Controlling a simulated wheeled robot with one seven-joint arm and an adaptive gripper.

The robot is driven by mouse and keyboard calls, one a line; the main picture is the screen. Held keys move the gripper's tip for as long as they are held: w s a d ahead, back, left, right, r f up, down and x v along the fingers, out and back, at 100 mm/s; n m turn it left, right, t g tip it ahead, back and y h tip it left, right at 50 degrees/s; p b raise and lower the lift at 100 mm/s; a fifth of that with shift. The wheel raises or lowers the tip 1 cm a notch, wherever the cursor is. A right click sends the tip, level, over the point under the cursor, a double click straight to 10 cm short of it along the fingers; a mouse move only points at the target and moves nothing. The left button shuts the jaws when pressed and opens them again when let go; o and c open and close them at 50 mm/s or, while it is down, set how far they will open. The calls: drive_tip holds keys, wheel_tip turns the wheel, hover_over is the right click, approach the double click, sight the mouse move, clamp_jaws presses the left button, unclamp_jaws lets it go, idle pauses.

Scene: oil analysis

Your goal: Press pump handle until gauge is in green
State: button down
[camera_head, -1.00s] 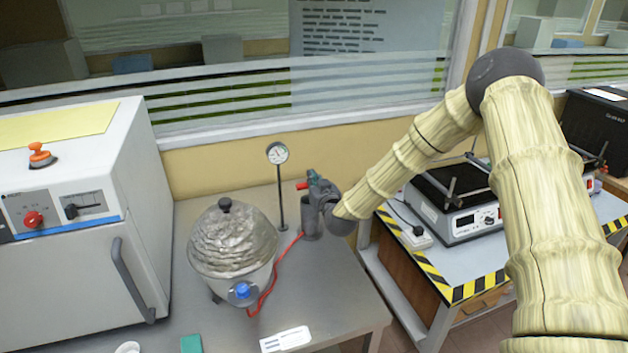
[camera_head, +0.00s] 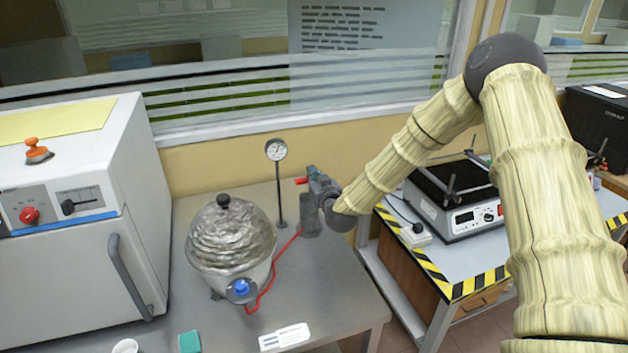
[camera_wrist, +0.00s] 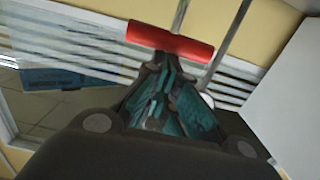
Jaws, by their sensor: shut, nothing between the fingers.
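The pump (camera_head: 310,216) is a grey upright cylinder on the metal bench, with a red handle (camera_head: 301,181) at its top. The handle also shows as a red bar (camera_wrist: 170,41) just beyond my fingertips in the wrist view. My gripper (camera_head: 316,178) is shut and empty, at the top of the pump beside the handle. Whether it touches the handle is unclear. The pressure gauge (camera_head: 276,150) is a round white dial on a thin post left of the pump. Its needle is too small to read against any green zone.
A covered vessel (camera_head: 232,238) with a red hose (camera_head: 263,290) stands left of the pump. A white oven (camera_head: 65,265) fills the left. A hotplate device (camera_head: 462,209) sits on the striped table at right. The bench front has a label card (camera_head: 285,337) and a green block (camera_head: 190,342).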

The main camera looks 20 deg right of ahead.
drive_tip(key=s+r+b, duration=0.1)
drive_tip(key=s+b, duration=0.3)
drive_tip(key=s, duration=0.6)
drive_tip(key=shift+d+r, duration=0.15)
drive_tip(key=shift+r, duration=0.15)
idle(0.4)
